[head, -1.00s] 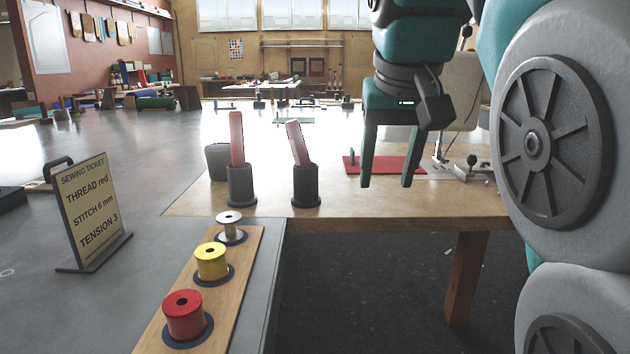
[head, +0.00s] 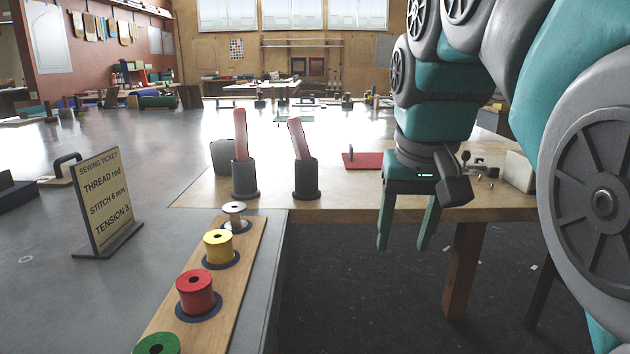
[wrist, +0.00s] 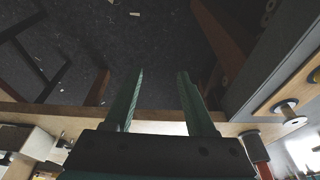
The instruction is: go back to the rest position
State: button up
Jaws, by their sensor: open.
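My gripper (head: 404,246) is open and empty, its two teal fingers pointing down in front of the wooden table's front edge (head: 350,207). In the wrist view the open fingers (wrist: 158,78) show apart with nothing between them, with dark floor beyond. My arm hides part of the table's right side and the sewing gear there.
Two dark holders (head: 306,180) with pink handles stand on the table. A rack (head: 240,270) bears white, yellow, red and green spools (head: 157,345). A sewing ticket (head: 103,203) stands at left. A red mat (head: 362,160) lies behind my gripper. Dark floor below the table is open.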

jog(key=s+d+f+g, duration=0.1)
jog(key=s+f+g, duration=0.1)
jog(key=s+f, duration=0.8)
jog(key=s+d+f+g, duration=0.2)
jog(key=s+f, duration=0.9)
jog(key=f, duration=0.7)
jog(key=shift+f+n+g, duration=0.3)
jog(key=shift+g, duration=0.1)
